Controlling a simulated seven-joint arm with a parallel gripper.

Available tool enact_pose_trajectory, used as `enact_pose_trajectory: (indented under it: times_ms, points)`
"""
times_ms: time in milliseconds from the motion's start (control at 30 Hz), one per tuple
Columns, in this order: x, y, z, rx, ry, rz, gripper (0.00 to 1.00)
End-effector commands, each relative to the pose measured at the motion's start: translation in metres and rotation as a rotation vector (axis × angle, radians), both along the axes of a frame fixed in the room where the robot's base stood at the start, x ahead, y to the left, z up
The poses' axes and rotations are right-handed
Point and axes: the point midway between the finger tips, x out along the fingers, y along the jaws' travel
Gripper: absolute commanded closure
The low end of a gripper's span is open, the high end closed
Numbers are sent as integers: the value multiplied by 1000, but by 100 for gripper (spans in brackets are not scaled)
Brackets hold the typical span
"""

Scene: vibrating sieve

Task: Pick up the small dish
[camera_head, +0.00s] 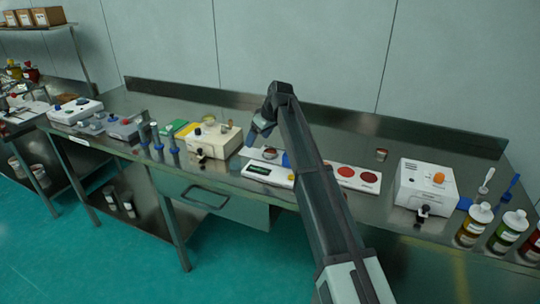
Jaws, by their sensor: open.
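A small round dish (270,152) with a brownish inside appears to sit on a white device with a dark display (258,171), just right of the cream box. Another small round cup (381,155) stands alone on the bench farther right. My gripper (256,133) is at the end of the dark arm, above and slightly left of the dish on the white device. It is open, looks empty and is apart from the dish. The arm hides part of the bench beside the device.
A cream box (214,138) with a yellow-rimmed top part is left of my gripper. A white panel with red discs (353,176) lies right of my arm. A white box with an orange knob (426,186) and bottles (474,224) stand farther right. The steel bench's back right is mostly clear.

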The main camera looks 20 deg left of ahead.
Motion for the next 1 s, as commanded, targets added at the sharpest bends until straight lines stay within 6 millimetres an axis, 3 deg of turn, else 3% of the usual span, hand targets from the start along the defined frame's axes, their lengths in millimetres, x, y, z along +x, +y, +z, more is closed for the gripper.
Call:
enact_pose_trajectory:
  times_ms: [33, 100, 300, 467, 900, 1000]
  points:
    - [15, -20, 11, -14, -6, -28, 17]
    - [29, -41, 21, -33, -11, -56, 17]
    - [45, -71, 35, -60, -17, -97, 17]
    - [48, -70, 27, -63, -17, -101, 17]
    - [58, -45, -35, -63, -16, -100, 17]
    - [59, -42, -42, -62, -17, -100, 17]
